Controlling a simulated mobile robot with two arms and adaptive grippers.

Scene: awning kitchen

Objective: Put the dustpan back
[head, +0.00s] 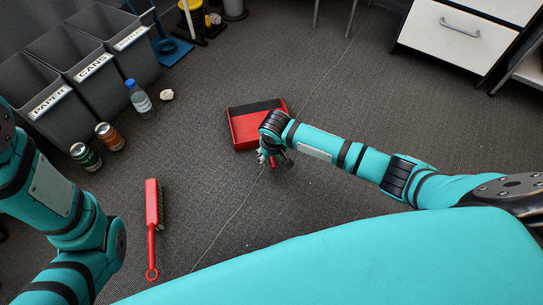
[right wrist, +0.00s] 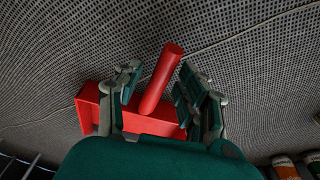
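The red dustpan (head: 243,130) lies on the grey carpet in the middle of the head view, with a dark strip along its far edge. My right gripper (head: 272,161) is at the near right side of the dustpan, over its handle. In the right wrist view the dustpan's red handle (right wrist: 161,80) stands between the two fingers of the right gripper (right wrist: 160,90). The fingers are spread, with a gap on each side of the handle. My left arm shows at the left of the head view, but its gripper is out of view.
A red brush (head: 152,215) lies on the carpet to the left. Bins labelled paper (head: 45,105) and cans (head: 92,75) stand at upper left, with drink cans (head: 109,136) and a bottle (head: 139,97) beside them. A white drawer cabinet (head: 450,32) is at upper right. A thin cord crosses the floor.

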